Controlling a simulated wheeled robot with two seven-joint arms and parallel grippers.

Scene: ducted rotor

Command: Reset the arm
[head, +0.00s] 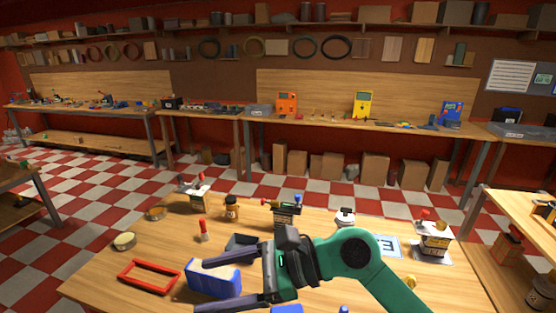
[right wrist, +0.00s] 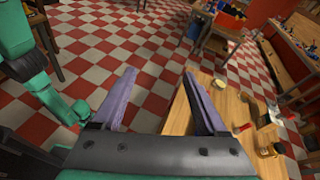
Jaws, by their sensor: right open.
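My right arm comes in from the lower right of the head view, and its gripper (head: 205,285) points left above the wooden table (head: 100,258). Its two dark fingers are spread wide, with nothing held between them. A blue open bin (head: 228,280) shows between and behind the fingers, and I cannot tell how far below them it is. In the right wrist view the gripper (right wrist: 159,74) is open and empty, with the checkered floor and the table's edge beyond it. Green arm parts of mine show at the left there. My left gripper is in neither view.
A red frame (head: 128,277) lies left of the gripper. A red-topped marker (head: 204,231), a brown jar (head: 232,207), a round tin (head: 124,241) and a white-topped pot (head: 345,218) stand on the table. A small machine (head: 434,243) stands at right. The table's left front is clear.

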